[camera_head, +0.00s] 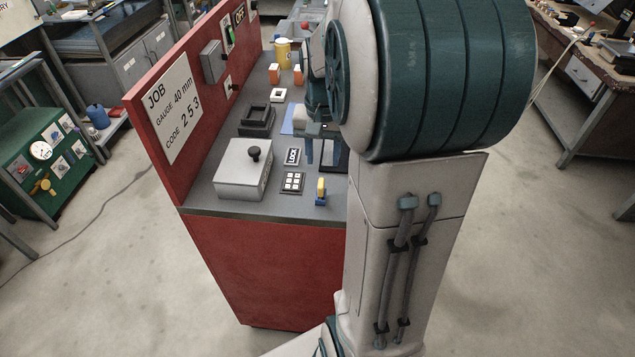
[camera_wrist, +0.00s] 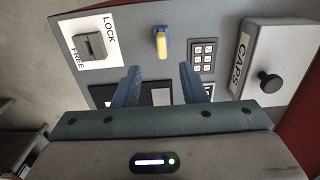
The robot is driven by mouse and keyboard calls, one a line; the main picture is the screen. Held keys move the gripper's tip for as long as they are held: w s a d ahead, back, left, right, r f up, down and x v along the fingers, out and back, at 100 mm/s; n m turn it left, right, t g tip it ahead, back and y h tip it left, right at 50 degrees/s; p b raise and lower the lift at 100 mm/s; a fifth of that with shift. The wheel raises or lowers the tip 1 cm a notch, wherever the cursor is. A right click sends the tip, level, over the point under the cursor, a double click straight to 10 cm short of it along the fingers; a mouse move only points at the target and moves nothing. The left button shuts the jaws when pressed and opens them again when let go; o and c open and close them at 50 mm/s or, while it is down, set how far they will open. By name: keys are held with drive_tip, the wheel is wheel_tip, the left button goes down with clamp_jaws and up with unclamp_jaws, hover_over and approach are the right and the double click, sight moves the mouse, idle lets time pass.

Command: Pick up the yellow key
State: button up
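The yellow key (camera_head: 321,187) stands at the near right of the red cabinet's grey top, with a blue part at its foot. In the wrist view the yellow key (camera_wrist: 162,47) is just beyond my fingertips, roughly centred between them, with blue at its far end. My gripper (camera_wrist: 158,70) is open, its two blue fingers apart with nothing between them. In the head view my gripper (camera_head: 317,150) hangs over the cabinet top, farther back than the key, partly hidden by my arm.
A keypad (camera_head: 292,182) and a grey box with a black knob (camera_head: 240,172) stand left of the key. The wrist view shows a LOCK/FREE switch (camera_wrist: 94,46). A red upright panel (camera_head: 185,60) edges the left. A yellow mug (camera_head: 283,52) stands farther back.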

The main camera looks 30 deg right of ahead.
sight(321, 182)
wheel_tip(321, 182, down, 9)
drive_tip(key=shift+w+a+f+p, duration=0.1)
drive_tip(key=shift+a+p, duration=0.05)
drive_tip(key=shift+p, duration=0.55)
clamp_jaws()
